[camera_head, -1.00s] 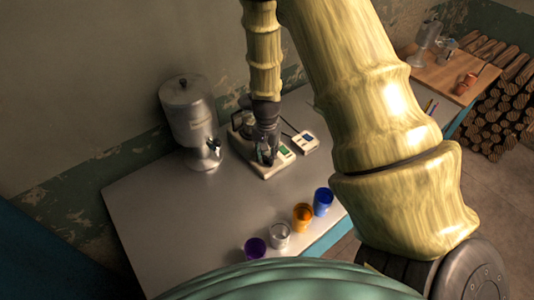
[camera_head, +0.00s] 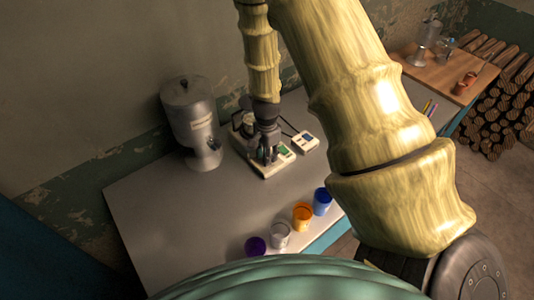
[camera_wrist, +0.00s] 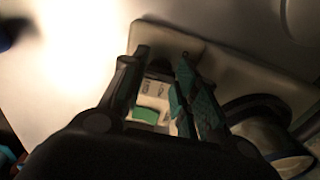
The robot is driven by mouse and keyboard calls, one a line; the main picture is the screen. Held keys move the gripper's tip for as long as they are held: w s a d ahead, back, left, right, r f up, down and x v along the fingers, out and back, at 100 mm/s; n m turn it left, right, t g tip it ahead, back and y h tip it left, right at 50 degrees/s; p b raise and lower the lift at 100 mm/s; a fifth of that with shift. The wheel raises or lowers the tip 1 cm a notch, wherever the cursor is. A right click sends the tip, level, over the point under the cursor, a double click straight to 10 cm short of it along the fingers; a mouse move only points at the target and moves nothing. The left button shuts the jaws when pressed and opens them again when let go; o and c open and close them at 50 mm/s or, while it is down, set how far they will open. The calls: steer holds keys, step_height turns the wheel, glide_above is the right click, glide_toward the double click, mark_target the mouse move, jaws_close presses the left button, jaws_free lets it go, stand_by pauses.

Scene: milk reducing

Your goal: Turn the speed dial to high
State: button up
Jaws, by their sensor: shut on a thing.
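The hot-plate-like device (camera_head: 275,170), pale with a green display (camera_head: 285,153), stands on the grey table near the wall. My gripper (camera_head: 268,156) points down at its front panel. In the wrist view the two fingers (camera_wrist: 163,60) straddle a small dark knob, the speed dial (camera_wrist: 160,74), beside the green display (camera_wrist: 152,115) and printed labels. The fingers are shut on the dial. Most of the dial is hidden between them, and its pointer setting cannot be read.
A metal dispenser (camera_head: 192,125) stands to the left. Purple (camera_head: 255,246), clear (camera_head: 280,235), orange (camera_head: 302,215) and blue (camera_head: 322,202) cups line the front edge. The table's left part is clear.

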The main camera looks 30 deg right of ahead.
steer(key=shift+w+d+r, duration=0.1)
steer(key=shift+w+d, duration=0.05)
steer(key=o, duration=0.7)
steer(key=shift+o, duration=0.2)
step_height(320, 180, up, 12)
stand_by(0.3)
steer(key=shift+c, duration=0.4)
